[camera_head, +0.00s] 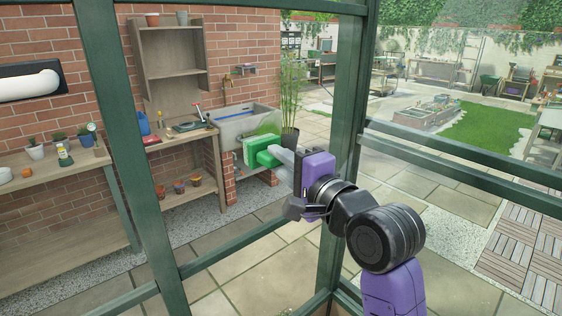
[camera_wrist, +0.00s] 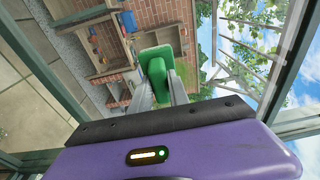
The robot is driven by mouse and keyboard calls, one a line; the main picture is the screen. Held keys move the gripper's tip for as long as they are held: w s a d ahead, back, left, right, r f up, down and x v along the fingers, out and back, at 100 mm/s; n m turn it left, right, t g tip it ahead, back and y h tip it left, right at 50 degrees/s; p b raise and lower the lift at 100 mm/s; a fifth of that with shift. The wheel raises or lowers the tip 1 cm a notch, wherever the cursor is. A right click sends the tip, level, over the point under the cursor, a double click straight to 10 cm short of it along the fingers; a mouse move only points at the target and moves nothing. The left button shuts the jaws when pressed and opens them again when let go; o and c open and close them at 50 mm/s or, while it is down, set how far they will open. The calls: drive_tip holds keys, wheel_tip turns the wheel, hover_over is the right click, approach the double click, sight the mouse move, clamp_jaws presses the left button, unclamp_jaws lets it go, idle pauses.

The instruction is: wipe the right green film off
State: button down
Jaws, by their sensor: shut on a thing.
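My gripper (camera_head: 284,160) is shut on a green scrubbing pad (camera_head: 258,150) with a darker green block and a lighter green handle. In the wrist view the pad (camera_wrist: 155,60) sits between the two grey fingers. The pad is held up in front of a glass pane between dark green frame posts; I cannot tell whether it touches the glass. A faint green patch (camera_head: 268,128), possibly the green film, shows just above the pad. The pad and gripper may hide part of it. No second film patch is clear.
Green rails run below and to the right. Beyond the glass are a sink (camera_head: 243,120), a potting bench (camera_head: 60,165) and a tall plant (camera_head: 291,85).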

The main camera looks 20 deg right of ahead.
drive_tip(key=shift+w, duration=0.1)
drive_tip(key=shift+w+d+p, duration=0.2)
drive_tip(key=shift+w+d, duration=0.05)
drive_tip(key=shift+d, duration=0.65)
drive_tip(key=shift+w+d+p, duration=0.15)
drive_tip(key=shift+w+d, duration=0.05)
drive_tip(key=shift+d, duration=0.7)
drive_tip(key=shift+d, duration=0.15)
drive_tip(key=shift+w+d+r+p, duration=0.65)
drive_tip(key=shift+d+r+p, duration=0.4)
drive_tip(key=shift+d+p, duration=0.45)
drive_tip(key=shift+s+a+p, duration=0.4)
drive_tip(key=shift+a+p, duration=0.2)
drive_tip(key=shift+a, duration=0.65)
drive_tip(key=shift+s+a+p, duration=0.35)
drive_tip(key=shift+a+p, duration=0.3)
drive_tip(key=shift+a, duration=0.55)
drive_tip(key=shift+s+a+p, duration=0.4)
drive_tip(key=shift+a+p, duration=0.2)
drive_tip(key=shift+a, duration=0.65)
drive_tip(key=shift+d+r+p, duration=0.15)
drive_tip(key=shift+r+p, duration=0.75)
drive_tip(key=shift+p, duration=0.15)
drive_tip(key=w+d, duration=0.2)
drive_tip(key=d, duration=0.5)
drive_tip(key=shift+w+d, duration=0.15)
drive_tip(key=shift+d, duration=0.05)
